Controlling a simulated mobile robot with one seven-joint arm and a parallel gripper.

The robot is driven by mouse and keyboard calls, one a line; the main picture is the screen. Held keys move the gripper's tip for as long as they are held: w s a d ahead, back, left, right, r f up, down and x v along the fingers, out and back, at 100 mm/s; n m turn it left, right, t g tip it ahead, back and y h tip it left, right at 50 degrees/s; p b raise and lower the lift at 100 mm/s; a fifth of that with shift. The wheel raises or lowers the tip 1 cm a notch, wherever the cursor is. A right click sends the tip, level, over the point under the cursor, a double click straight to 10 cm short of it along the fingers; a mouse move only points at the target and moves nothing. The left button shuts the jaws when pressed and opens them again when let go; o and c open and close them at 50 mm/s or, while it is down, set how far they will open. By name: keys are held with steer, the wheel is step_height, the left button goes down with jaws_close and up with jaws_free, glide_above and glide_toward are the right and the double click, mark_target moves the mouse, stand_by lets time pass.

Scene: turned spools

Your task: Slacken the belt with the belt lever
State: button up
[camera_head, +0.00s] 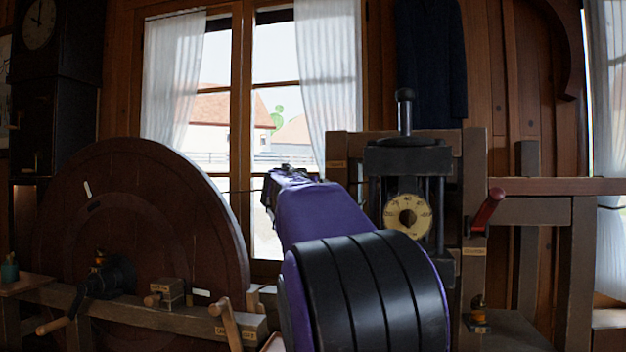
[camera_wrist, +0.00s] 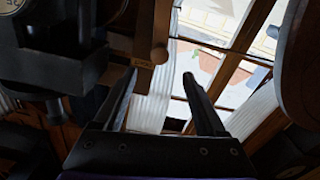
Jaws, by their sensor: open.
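My gripper (camera_wrist: 160,76) is open and empty in the wrist view, its two dark fingers apart. In the head view my purple and black arm hides most of it. In the head view a short wooden lever (camera_head: 230,324) stands at the front of the wheel bench, and a red-handled lever (camera_head: 488,210) is on the frame at right. No label is readable enough to name the belt lever.
The big dark wheel (camera_head: 140,210) stands at left, with a crank handle (camera_head: 55,325) in front. A dark press-like unit with a round dial (camera_head: 408,217) stands right of my arm. A window (camera_head: 270,110) is behind.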

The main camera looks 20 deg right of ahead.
steer(key=p+x, duration=0.5)
steer(key=x, duration=0.5)
jaws_close()
stand_by(1.3)
